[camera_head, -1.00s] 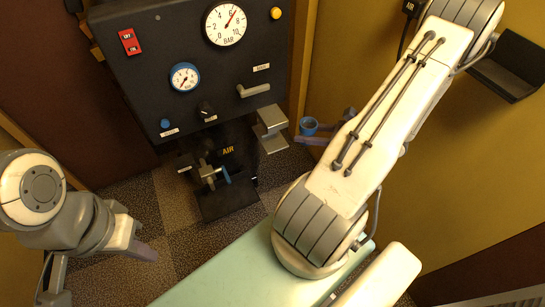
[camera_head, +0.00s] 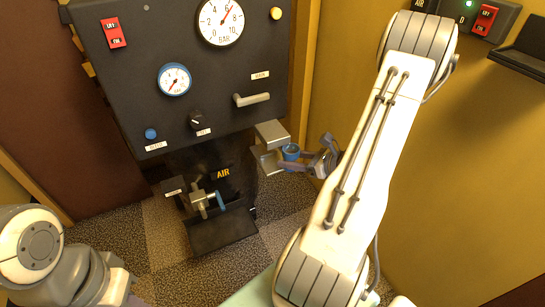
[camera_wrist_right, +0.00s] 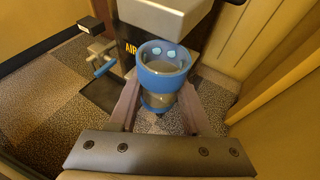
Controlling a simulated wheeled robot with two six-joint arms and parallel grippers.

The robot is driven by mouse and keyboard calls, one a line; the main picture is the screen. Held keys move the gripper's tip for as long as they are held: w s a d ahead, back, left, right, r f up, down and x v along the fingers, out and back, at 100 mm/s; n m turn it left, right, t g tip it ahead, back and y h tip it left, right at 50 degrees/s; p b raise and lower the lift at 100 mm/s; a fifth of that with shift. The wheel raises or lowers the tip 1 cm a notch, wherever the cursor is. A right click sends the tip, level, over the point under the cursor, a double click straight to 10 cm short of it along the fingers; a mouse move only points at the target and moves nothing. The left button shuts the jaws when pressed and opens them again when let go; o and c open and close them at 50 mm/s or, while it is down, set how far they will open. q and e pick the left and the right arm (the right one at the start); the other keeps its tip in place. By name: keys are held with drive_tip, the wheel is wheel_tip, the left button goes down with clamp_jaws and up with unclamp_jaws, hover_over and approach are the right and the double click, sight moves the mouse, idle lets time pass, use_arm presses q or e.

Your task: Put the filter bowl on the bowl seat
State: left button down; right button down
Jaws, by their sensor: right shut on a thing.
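The filter bowl (camera_head: 291,152) is a small blue-rimmed cup, held by my right gripper (camera_head: 288,160) at the right side of the dark panel. In the right wrist view the bowl (camera_wrist_right: 163,68) stands roughly upright between the two fingers, its open top up. A pale metal block (camera_head: 271,133), which looks like the bowl seat, sticks out from the panel's lower right corner. The bowl is close beside it; whether they touch I cannot tell. The block also shows just beyond the bowl in the right wrist view (camera_wrist_right: 165,17). My left gripper (camera_head: 130,297) is mostly cut off at the bottom left.
The dark panel (camera_head: 135,90) carries gauges, a lever handle (camera_head: 252,99) and a knob. Below it is a valve with a blue handle (camera_head: 220,200) near the AIR label. A yellow wall (camera_head: 440,180) stands on the right, with a dark shelf (camera_head: 520,62).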

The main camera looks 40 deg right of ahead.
sight(273, 161)
drive_tip(key=w, duration=0.2)
drive_tip(key=shift+w+a, duration=0.35)
drive_tip(key=shift+a, duration=0.05)
drive_tip(key=w, duration=0.1)
drive_tip(key=w+b, duration=0.1)
drive_tip(key=w+a, duration=0.1)
drive_tip(key=shift+w+f+b, duration=0.2)
drive_tip(key=shift+f+b, duration=0.05)
drive_tip(key=shift+b, duration=0.05)
drive_tip(key=shift+s, duration=0.1)
drive_tip(key=shift+f, duration=0.15)
drive_tip(key=shift+c, duration=1.8)
unclamp_jaws()
